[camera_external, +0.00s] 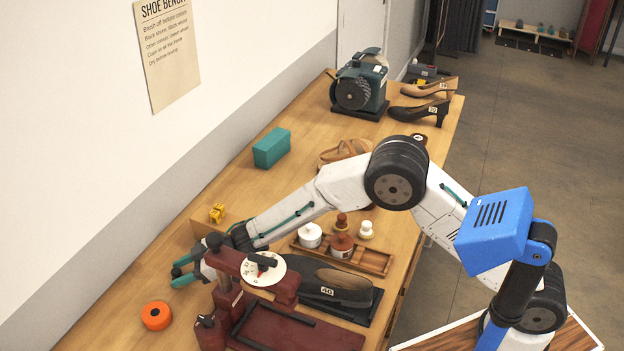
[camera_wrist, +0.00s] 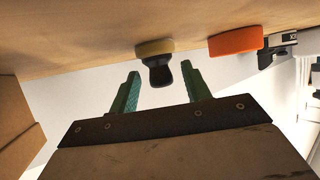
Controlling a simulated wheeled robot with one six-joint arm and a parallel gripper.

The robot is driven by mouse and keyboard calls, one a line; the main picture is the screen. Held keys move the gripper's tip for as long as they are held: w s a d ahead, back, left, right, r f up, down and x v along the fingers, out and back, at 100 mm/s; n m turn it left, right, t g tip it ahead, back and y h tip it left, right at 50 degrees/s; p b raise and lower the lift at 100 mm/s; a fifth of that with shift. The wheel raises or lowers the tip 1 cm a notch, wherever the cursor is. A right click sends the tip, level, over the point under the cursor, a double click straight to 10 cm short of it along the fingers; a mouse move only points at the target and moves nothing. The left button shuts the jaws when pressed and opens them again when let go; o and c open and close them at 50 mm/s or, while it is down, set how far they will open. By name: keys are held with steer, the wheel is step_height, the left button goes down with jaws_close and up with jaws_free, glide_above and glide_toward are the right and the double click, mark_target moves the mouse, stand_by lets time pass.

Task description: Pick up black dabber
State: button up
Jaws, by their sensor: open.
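In the wrist view the black dabber (camera_wrist: 160,74) has a black knob handle and a tan pad set against the wooden table; its handle points toward my gripper (camera_wrist: 161,70). The two green fingers are apart, one to each side of the handle's line, with nothing gripped. Whether the tips reach around the handle is hard to tell. In the outside view my gripper (camera_external: 177,275) is low over the near left part of the bench, its teal fingers spread.
An orange round tin (camera_external: 156,315) lies near my gripper; it also shows in the wrist view (camera_wrist: 236,41). A dark red stand (camera_external: 270,275) is close on the right. A yellow item (camera_external: 217,213), a teal block (camera_external: 271,148) and a wooden tray (camera_external: 375,262) with jars stand farther back.

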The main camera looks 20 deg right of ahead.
steer(key=shift+a, duration=0.1)
steer(key=c, duration=1)
